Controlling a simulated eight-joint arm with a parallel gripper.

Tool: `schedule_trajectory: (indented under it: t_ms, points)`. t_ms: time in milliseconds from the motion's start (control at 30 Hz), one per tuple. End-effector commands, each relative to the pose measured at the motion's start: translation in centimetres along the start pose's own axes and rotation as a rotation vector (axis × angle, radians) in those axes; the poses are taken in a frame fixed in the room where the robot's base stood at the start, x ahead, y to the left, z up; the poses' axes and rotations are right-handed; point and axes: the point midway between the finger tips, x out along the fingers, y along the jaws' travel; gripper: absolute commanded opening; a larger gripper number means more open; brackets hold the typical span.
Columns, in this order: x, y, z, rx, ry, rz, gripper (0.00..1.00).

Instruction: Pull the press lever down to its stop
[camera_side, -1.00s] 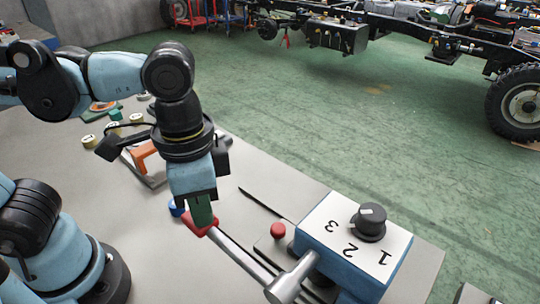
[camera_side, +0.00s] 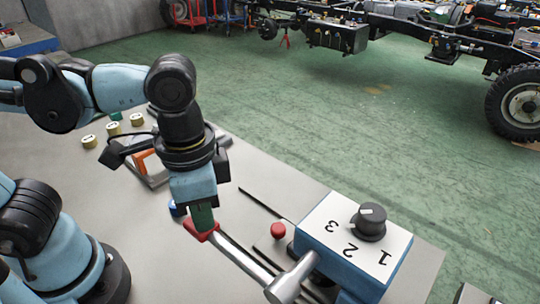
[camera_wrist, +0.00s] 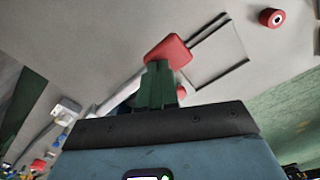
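The press lever is a metal rod (camera_side: 243,261) with a red grip (camera_side: 201,231) at its outer end. It runs to a grey hub (camera_side: 285,290) on the box side in the side view. My gripper (camera_side: 203,216) points down with its green fingers at the red grip. In the wrist view, the fingers (camera_wrist: 158,70) stand close together as one block, and the red grip (camera_wrist: 170,50) shows just past their tips. I see no gap between the fingers; they seem to touch the grip from above rather than straddle it. The grip's underside is hidden.
A blue box with a white top (camera_side: 350,222), marked 1, 2, 3, carries a black knob (camera_side: 369,222). A red button (camera_side: 278,230) stands beside it. Small yellow-topped pieces (camera_side: 113,129) and an orange part (camera_side: 150,162) lie behind my gripper. The table's right side edges a green floor.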

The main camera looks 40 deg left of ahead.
Motion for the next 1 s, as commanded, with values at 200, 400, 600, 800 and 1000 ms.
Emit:
schedule_trajectory:
  t_ms: [200,400,600,800,1000]
  points:
    - [0.0,0.0,0.0,-0.001,0.002,-0.001,0.0]
    - [0.0,0.0,0.0,-0.001,0.002,-0.001,0.0]
    - [0.3,0.0,-0.1,-0.001,0.002,-0.001,0.0]
    - [0.8,0.0,-0.1,-0.001,0.002,-0.001,0.0]
    - [1.2,0.0,-0.1,-0.001,0.002,-0.001,0.0]
